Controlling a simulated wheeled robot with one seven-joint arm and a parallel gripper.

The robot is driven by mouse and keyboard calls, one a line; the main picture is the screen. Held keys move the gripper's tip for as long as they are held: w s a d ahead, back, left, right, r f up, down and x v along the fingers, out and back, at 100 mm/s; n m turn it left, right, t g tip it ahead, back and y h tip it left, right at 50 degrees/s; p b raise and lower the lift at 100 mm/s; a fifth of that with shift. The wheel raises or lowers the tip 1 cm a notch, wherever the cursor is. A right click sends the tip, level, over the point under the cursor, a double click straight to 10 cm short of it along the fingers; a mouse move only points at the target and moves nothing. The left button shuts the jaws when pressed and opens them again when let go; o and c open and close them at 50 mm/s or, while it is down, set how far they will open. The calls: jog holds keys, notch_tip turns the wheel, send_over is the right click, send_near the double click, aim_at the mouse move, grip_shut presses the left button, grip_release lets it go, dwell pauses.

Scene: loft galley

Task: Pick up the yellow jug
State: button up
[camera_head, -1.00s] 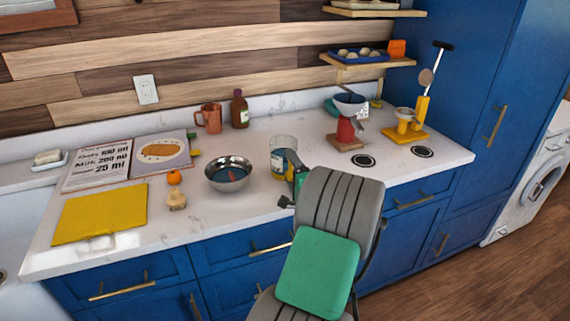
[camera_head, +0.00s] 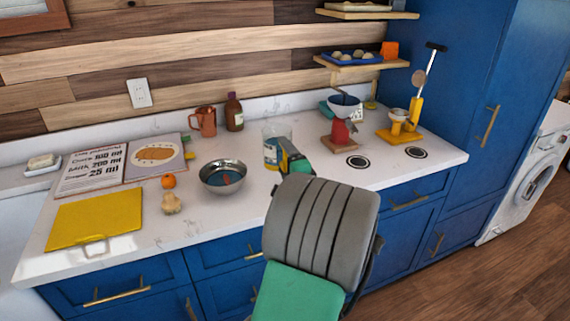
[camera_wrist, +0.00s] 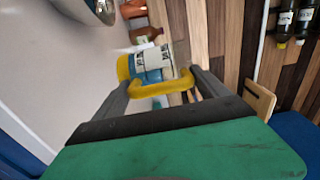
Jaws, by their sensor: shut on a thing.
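The yellow jug (camera_head: 271,153) shows in the head view above the middle of the white counter, right of the metal bowl. It has a clear body with a blue part low down. In the wrist view the jug (camera_wrist: 154,63) has a printed label and a yellow handle, which lies between my fingers. My gripper (camera_wrist: 163,82) is shut on this handle. In the head view my gripper (camera_head: 284,158) is at the jug's right side and partly hides it. Whether the jug's base is clear of the counter is hard to tell.
The metal bowl (camera_head: 223,176) stands close left of the jug. Behind are a copper mug (camera_head: 203,121) and a brown bottle (camera_head: 234,112). A red-based device with a white bowl (camera_head: 344,107) stands to the right. A yellow board (camera_head: 95,220) lies at left.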

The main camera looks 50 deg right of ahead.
jog(key=s+a+r, duration=0.6)
jog(key=a, duration=0.3)
jog(key=shift+r, duration=0.2)
dwell(0.7)
